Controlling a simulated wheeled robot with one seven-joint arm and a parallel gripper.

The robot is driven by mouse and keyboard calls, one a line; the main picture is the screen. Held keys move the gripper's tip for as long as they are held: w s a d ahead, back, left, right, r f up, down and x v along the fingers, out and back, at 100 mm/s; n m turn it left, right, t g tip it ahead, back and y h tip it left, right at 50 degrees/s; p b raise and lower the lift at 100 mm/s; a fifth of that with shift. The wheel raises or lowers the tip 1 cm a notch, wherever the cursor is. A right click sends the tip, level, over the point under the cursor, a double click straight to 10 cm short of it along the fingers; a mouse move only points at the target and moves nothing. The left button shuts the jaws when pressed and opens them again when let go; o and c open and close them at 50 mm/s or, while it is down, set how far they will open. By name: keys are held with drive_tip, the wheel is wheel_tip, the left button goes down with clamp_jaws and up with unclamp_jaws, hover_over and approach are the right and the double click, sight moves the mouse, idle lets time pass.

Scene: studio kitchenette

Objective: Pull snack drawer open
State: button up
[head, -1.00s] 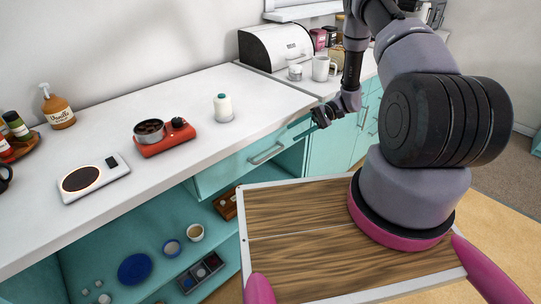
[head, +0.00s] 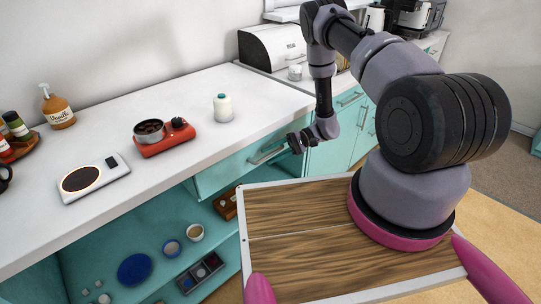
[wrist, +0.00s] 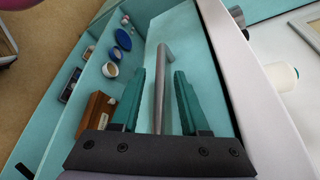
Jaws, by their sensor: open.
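The snack drawer (head: 222,176) is a teal front under the white counter, and it looks shut. Its grey bar handle (head: 262,155) is on the drawer front. My gripper (head: 287,145) is open at the right end of the handle in the head view. In the wrist view, the handle (wrist: 161,62) runs between the two teal fingers of my gripper (wrist: 158,72), with a gap visible on each side. The wrist view also shows the drawer front (wrist: 200,68) ahead of the fingers. Whether the fingers reach past the bar in depth is hard to tell.
Open shelves below hold a blue plate (head: 134,268), cups, a divided tray (head: 200,272) and a wooden box (head: 227,205). On the counter stand a white bottle (head: 223,107), a red burner (head: 165,140) with a pot, and a scale (head: 95,180).

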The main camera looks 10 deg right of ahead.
drive_tip(key=shift+a, duration=0.2)
drive_tip(key=shift+c, duration=0.3)
clamp_jaws()
idle(1.1)
